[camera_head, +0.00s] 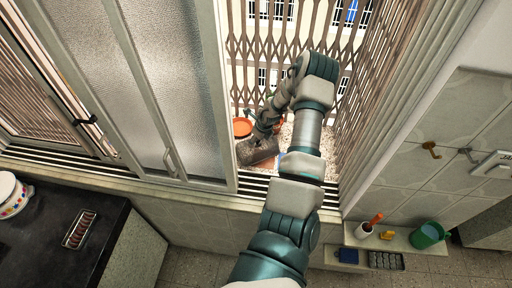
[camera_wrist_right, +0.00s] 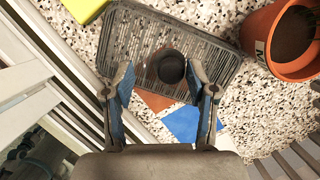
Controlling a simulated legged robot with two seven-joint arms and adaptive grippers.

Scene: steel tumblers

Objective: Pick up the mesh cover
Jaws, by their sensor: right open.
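The mesh cover (camera_wrist_right: 222,57) is a dark, rounded rectangular grille with a round black knob (camera_wrist_right: 172,66) in its middle. It lies on a speckled surface outside the window. In the head view the mesh cover (camera_head: 257,152) shows as a grey-brown shape, partly hidden by my arm. My right gripper (camera_wrist_right: 160,76) is open, its blue-padded fingers on either side of the knob in the picture. I cannot tell whether they touch it. In the head view my right gripper (camera_head: 265,133) is over the cover, reached through the window opening. My left gripper is not in view.
An orange pot (camera_wrist_right: 285,42) stands close to the cover's right end in the wrist view. A blue tile (camera_wrist_right: 181,124), an orange tile (camera_wrist_right: 156,101) and a yellow item (camera_wrist_right: 83,8) lie nearby. The window frame (camera_head: 222,120) and lattice grille (camera_head: 352,130) bound the opening.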

